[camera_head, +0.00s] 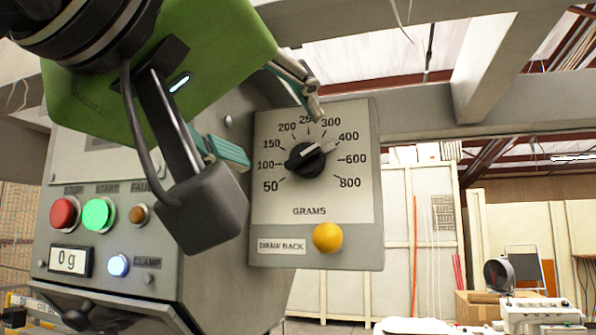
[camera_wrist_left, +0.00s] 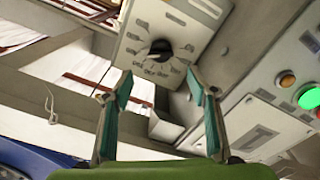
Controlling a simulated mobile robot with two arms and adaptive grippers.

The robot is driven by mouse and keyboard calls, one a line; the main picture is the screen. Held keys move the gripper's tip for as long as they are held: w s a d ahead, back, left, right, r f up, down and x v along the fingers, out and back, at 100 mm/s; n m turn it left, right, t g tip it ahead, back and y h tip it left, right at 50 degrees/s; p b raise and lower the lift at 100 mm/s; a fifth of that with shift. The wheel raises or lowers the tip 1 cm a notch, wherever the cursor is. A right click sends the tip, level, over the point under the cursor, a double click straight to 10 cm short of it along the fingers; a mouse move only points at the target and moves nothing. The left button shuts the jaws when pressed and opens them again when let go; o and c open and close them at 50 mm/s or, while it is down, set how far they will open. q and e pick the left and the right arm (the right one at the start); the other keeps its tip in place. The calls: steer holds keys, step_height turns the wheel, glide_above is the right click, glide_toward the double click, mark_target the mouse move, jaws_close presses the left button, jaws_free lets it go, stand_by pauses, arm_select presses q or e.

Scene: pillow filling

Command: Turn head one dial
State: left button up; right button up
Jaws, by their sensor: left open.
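The black dial (camera_head: 305,160) sits on a light grey GRAMS panel (camera_head: 345,205) with a printed scale from 50 to 800. A pale mark on the knob points to the upper right, roughly towards 300 to 400. My left gripper (camera_head: 281,137) is open at the upper left of the dial, with its teal fingers apart and nothing between them. In the left wrist view the dial (camera_wrist_left: 160,48) lies just beyond and between the fingertips of the left gripper (camera_wrist_left: 159,72), with no clear contact. My right gripper is not in view.
A yellow DRAW BACK button (camera_head: 327,237) is below the dial. The machine front has a red STOP button (camera_head: 64,213), a green START button (camera_head: 98,214), a 0 g display (camera_head: 70,261) and a lit CLAMP button (camera_head: 118,265). Open room lies right of the panel.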

mark_target(303, 159)
arm_select(q)
steer(key=p+x, duration=0.1)
steer(key=x, duration=0.4)
steer(key=shift+w+d+f, duration=0.1)
steer(key=shift+d, duration=0.05)
steer(key=p+x, duration=0.2)
steer(key=x, duration=0.3)
steer(key=shift+w+f, duration=0.1)
steer(key=shift+w, duration=0.15)
steer(key=shift+w+d, duration=0.1)
steer(key=shift+w, duration=0.15)
steer(key=shift+w+f, duration=0.1)
steer(key=shift+w, duration=0.05)
steer(key=c, duration=1.1)
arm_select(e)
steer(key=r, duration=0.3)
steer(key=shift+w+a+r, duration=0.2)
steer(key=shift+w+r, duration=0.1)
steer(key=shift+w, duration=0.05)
